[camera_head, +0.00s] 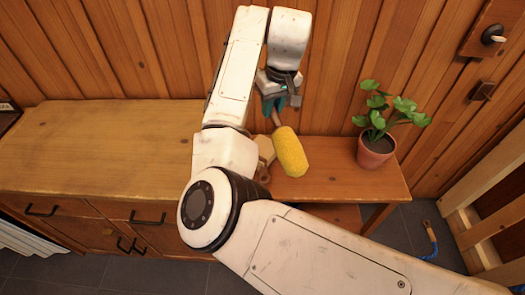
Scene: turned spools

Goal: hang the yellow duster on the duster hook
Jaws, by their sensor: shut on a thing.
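The yellow duster (290,152) has a fluffy rounded head and a thin brownish handle. It hangs tilted, head down, in front of the wooden bench, and its handle runs up to my gripper (274,104). My gripper has teal fingertips and is shut on the handle near its top end. At the upper right, a dark peg (494,35) with a pale tip sticks out from a wooden plate on the wall; it may be the duster hook. My gripper is well to the left of this peg and lower in the picture.
A potted plant (376,150) stands on the bench (330,180), right of the duster. A wooden cabinet (100,140) is at left. A pale object behind the duster is partly hidden. A small dark fitting (482,91) is below the peg. A slatted wooden frame (490,195) stands at right.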

